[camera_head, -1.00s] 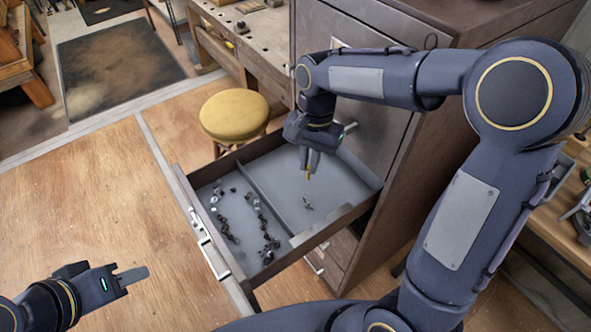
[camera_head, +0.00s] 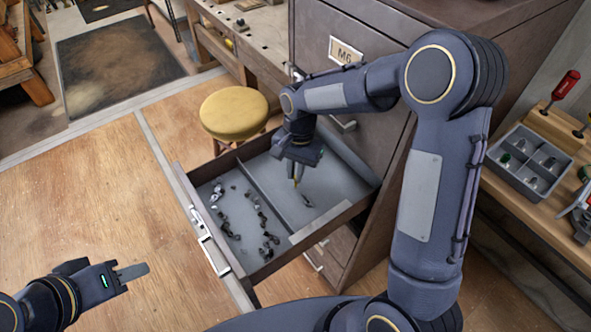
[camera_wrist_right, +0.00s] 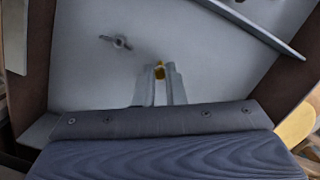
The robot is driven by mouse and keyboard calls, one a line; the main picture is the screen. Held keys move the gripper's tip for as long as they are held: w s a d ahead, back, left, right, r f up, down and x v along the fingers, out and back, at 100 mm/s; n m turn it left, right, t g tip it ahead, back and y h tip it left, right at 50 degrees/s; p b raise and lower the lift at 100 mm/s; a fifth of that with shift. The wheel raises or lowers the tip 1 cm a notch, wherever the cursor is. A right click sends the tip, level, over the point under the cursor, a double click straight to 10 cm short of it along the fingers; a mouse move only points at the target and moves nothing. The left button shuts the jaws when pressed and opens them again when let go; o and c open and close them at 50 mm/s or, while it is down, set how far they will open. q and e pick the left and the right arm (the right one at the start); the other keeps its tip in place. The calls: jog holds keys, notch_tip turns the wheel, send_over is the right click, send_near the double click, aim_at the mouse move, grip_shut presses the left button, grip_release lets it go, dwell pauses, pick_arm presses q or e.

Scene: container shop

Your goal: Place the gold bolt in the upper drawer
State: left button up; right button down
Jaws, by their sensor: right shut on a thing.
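My right gripper (camera_head: 297,178) is shut on the gold bolt (camera_wrist_right: 160,71), whose gold end shows between the fingertips in the right wrist view. It hangs inside the open drawer (camera_head: 352,212), over the right compartment, beyond the divider. I cannot tell whether the bolt touches the drawer floor.
Several dark fasteners (camera_head: 262,222) lie in the left compartment. A small winged metal piece (camera_wrist_right: 117,42) lies in the right one. A yellow stool (camera_head: 234,113) stands behind the drawer. A bench at right holds a grey divided tray (camera_head: 518,180). The wooden floor at left is clear.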

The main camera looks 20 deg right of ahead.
jog(key=c, duration=1.5)
grip_release()
jog(key=shift+f, duration=0.15)
notch_tip(320, 180, up, 12)
jog(key=w+d, duration=0.1)
jog(key=shift+w, duration=0.2)
jog(key=shift+d, duration=0.1)
